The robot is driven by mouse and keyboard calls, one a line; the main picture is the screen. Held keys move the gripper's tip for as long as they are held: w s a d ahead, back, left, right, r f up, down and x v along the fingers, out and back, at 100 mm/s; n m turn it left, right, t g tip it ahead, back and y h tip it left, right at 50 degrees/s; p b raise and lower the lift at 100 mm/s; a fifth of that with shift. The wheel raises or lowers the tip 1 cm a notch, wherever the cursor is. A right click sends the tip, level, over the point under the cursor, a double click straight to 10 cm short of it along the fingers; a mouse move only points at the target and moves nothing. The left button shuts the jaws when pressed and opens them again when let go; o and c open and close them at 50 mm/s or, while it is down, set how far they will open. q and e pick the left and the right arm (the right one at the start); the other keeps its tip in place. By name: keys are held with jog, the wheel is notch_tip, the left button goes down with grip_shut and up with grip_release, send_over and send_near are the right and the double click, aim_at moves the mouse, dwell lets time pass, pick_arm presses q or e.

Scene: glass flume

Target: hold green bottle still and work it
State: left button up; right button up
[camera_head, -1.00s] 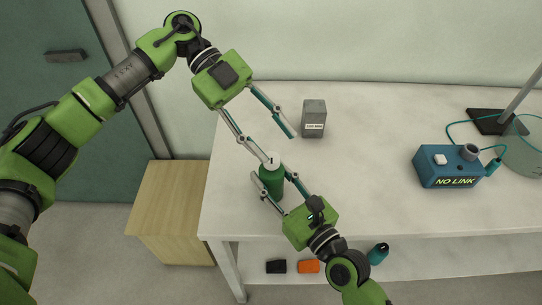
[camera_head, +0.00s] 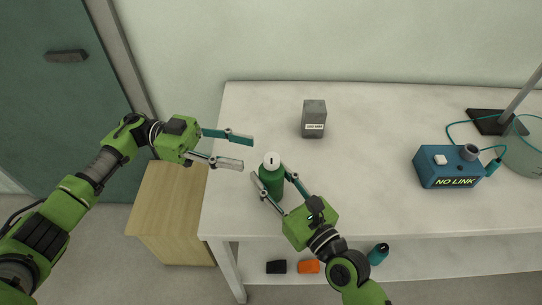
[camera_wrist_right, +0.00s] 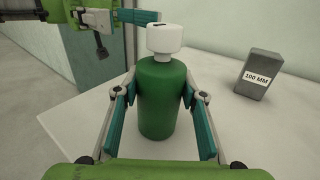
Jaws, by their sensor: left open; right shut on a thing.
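The green bottle (camera_head: 271,180) with a white cap (camera_head: 271,160) stands upright on the white table near its left front corner. It also shows in the right wrist view (camera_wrist_right: 158,100), with its white cap (camera_wrist_right: 165,40) on top. My right gripper (camera_head: 273,192) is shut on the bottle's body, one finger on each side. My left gripper (camera_head: 247,152) is open and empty, left of the cap and apart from it. Its fingers point right toward the bottle's top. Part of the left gripper shows at the upper left in the right wrist view.
A grey block (camera_head: 314,119) labelled 100 MM stands behind the bottle. A blue box (camera_head: 447,168) reading NO LINK sits at the right, beside a stand (camera_head: 497,122) and a glass vessel (camera_head: 525,150). A wooden cabinet (camera_head: 165,225) is left of the table. The table's middle is clear.

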aim_at(271, 157)
pick_arm(q)
jog(key=x, duration=0.8)
jog(key=c, duration=1.2)
